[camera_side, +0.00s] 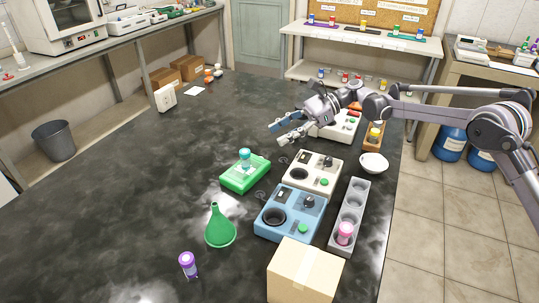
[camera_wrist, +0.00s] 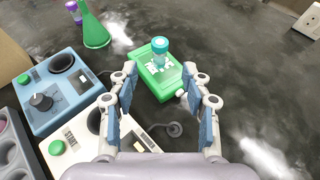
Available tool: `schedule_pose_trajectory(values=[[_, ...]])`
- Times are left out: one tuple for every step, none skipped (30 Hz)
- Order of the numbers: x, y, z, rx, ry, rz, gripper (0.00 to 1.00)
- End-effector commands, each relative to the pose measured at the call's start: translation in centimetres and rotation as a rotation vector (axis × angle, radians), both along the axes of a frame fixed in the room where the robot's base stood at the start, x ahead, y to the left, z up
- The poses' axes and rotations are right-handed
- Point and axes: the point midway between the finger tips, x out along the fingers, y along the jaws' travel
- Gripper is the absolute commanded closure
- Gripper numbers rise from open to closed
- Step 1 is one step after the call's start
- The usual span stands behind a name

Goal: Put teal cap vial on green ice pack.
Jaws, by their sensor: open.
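The teal cap vial (camera_side: 246,160) stands upright on top of the green ice pack (camera_side: 238,179), near the middle of the black bench. In the wrist view the vial (camera_wrist: 160,48) also stands on the ice pack (camera_wrist: 148,85), towards its far end, apart from my fingers. My gripper (camera_side: 280,133) is open and empty, raised above the bench behind the ice pack in the side view. In the wrist view its two fingers (camera_wrist: 160,112) are spread apart, with the near end of the ice pack showing between them.
A cream device (camera_side: 311,173) and a blue device (camera_side: 290,212) stand right of the ice pack. A green funnel (camera_side: 220,228), purple-capped vial (camera_side: 188,264) and cardboard box (camera_side: 305,272) are nearer the front. A grey rack (camera_side: 350,212) holds a pink vial (camera_side: 344,233). The bench's left side is clear.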

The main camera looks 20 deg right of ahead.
Motion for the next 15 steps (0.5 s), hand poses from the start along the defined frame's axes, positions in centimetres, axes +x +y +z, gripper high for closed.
schedule_pose_trajectory(values=[[-0.1,-0.2,0.3,-0.005,-0.007,-0.001,0.51],[-0.1,-0.4,0.4,-0.010,-0.014,-0.001,0.51],[-0.3,-0.5,0.8,-0.022,-0.029,0.000,0.51],[-0.5,-0.6,1.1,-0.033,-0.046,0.001,0.51],[-0.7,-0.8,1.5,-0.048,-0.065,0.003,0.51],[-1.0,-1.0,2.0,-0.071,-0.098,0.004,0.51],[-1.3,-1.2,2.5,-0.093,-0.127,0.007,0.51],[-1.7,-1.4,2.9,-0.115,-0.157,0.011,0.51],[-2.2,-1.8,3.5,-0.148,-0.200,0.017,0.51],[-2.7,-2.1,4.0,-0.174,-0.233,0.023,0.51],[-3.2,-2.4,4.4,-0.201,-0.266,0.029,0.51],[-3.8,-2.8,4.9,-0.236,-0.309,0.039,0.51],[-4.4,-3.2,5.3,-0.262,-0.341,0.048,0.51],[-4.9,-3.5,5.7,-0.288,-0.374,0.055,0.51],[-5.7,-4.0,6.1,-0.324,-0.417,0.070,0.51]])
